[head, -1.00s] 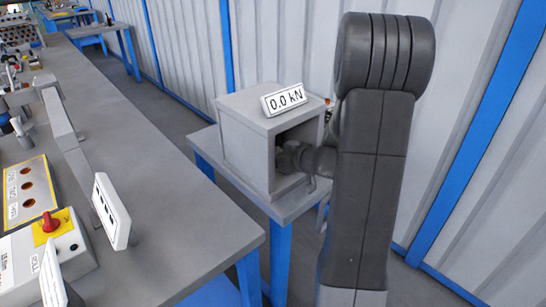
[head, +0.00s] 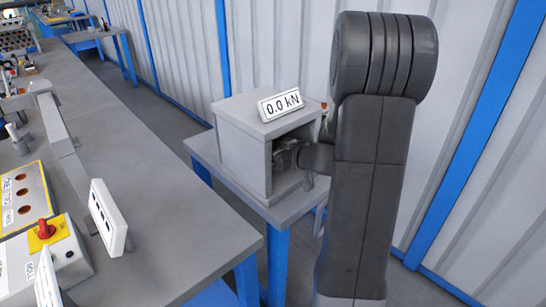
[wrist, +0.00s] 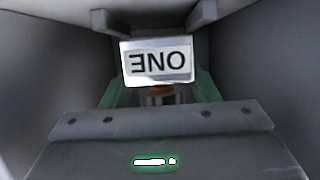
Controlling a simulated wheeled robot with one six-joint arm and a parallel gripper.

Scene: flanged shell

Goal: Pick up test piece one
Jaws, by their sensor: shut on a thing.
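Test piece one (wrist: 158,62) shows in the wrist view as a light block with a white label reading ONE, upside down in the picture. My gripper (wrist: 160,92) is shut on it, with greenish finger parts on either side below the label. In the head view, my gripper (head: 286,157) is inside the opening of the grey box (head: 243,150) with the 0.0 kN display. There the piece is hidden by the box and my wrist.
The grey box walls (wrist: 40,60) are close on both sides in the wrist view. The box stands on a small blue-legged table (head: 281,212) near the corrugated wall. A long grey workbench (head: 185,220) with panels and a red knob (head: 46,230) lies at left.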

